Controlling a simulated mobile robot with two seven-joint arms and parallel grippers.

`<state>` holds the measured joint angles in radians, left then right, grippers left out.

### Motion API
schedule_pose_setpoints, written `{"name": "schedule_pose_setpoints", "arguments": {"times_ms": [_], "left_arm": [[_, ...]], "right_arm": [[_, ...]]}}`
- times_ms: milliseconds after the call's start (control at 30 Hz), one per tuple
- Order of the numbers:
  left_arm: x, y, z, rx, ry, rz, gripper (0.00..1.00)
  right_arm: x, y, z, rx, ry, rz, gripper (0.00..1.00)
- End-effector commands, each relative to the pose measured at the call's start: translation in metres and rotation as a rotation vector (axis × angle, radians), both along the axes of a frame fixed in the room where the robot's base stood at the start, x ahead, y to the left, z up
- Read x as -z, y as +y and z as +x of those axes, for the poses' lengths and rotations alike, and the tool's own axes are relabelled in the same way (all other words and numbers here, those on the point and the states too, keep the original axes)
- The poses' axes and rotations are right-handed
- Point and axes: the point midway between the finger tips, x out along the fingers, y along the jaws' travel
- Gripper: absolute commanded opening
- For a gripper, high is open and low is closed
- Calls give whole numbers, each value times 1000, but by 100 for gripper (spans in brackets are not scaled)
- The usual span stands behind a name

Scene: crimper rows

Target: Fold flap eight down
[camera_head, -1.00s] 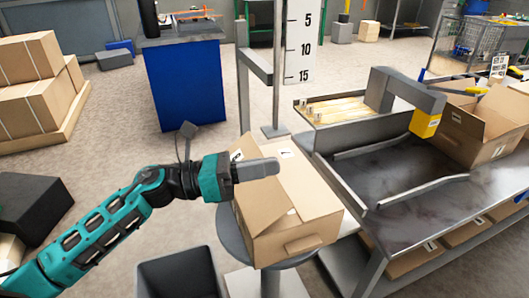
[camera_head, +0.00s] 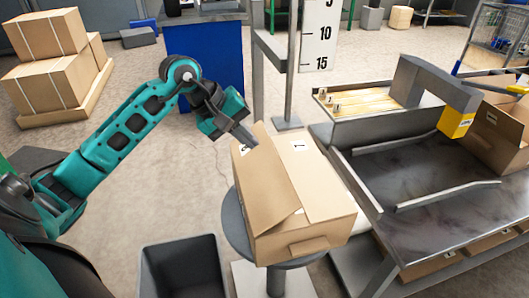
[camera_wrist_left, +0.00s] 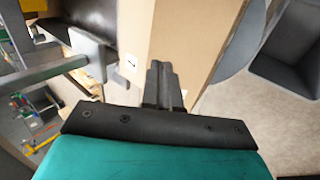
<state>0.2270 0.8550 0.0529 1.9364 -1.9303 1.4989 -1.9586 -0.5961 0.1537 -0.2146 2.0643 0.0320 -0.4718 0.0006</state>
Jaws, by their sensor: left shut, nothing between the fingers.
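A cardboard box (camera_head: 318,232) sits on a round grey stand (camera_head: 232,226), and its side also shows in the left wrist view (camera_wrist_left: 190,32). A label that looks like a 7 (camera_head: 299,145) is on its top. A flap (camera_head: 268,178) on its left side leans at a slant; a second label near its far corner is too small to read, so I cannot tell which flap is eight. My left gripper (camera_head: 243,134) is shut and empty at the box's far left corner; contact is unclear. In the left wrist view its fingers (camera_wrist_left: 163,85) are together against the cardboard. My right gripper is out of view.
A metal bench (camera_head: 415,185) with rails stands close on the right, with an open carton (camera_head: 500,132) at its far end. A dark bin (camera_head: 183,268) stands at the front left. A post with a scale (camera_head: 318,35) rises behind the box.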

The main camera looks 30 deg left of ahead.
Motion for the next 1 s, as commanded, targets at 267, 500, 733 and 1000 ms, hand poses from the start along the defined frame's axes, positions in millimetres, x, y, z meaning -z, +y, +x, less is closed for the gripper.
{"name": "schedule_pose_setpoints", "arguments": {"times_ms": [267, 500, 733, 1000], "left_arm": [[40, -20, 22, -2, 1, -6, 0], [53, -25, 28, -2, 1, -3, 0], [54, -25, 28, -1, 1, -1, 0], [57, -25, 29, -2, 1, 0, 0]], "right_arm": [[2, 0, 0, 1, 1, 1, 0], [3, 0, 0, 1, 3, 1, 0], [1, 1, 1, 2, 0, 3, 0], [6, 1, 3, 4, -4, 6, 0]]}}
